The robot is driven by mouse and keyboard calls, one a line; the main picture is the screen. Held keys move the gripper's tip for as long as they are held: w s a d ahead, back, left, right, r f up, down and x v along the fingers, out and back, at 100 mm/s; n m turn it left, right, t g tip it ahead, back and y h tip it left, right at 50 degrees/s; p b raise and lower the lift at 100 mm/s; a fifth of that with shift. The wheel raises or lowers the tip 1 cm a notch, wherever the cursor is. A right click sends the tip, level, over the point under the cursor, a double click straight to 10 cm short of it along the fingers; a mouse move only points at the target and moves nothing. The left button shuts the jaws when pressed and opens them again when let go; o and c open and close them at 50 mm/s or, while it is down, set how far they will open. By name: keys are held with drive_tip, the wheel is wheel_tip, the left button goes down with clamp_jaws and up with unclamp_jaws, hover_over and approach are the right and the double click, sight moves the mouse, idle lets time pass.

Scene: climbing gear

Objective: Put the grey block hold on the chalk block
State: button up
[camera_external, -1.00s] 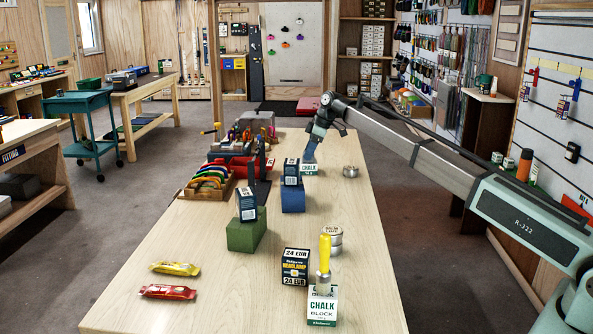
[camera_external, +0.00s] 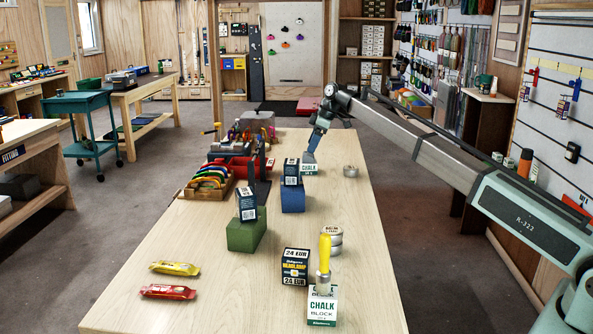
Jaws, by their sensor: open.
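A white and green chalk block (camera_external: 310,168) stands at the far end of the table. My gripper (camera_external: 311,150) is open right above it, pointing down and slightly left. A small grey piece (camera_external: 309,157) shows at the fingertips, just over the block. It may be the grey block hold or part of my fingers; at this size I cannot tell, nor whether it touches the block.
A round tin (camera_external: 350,171) lies right of the far chalk block. Small dark boxes stand on a blue block (camera_external: 293,198) and a green block (camera_external: 246,234). The table's right side is mostly clear.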

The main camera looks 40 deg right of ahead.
drive_tip(key=v, duration=0.8)
drive_tip(key=shift+r, duration=0.25)
drive_tip(key=shift+s+d+f, duration=0.1)
drive_tip(key=shift+d, duration=0.05)
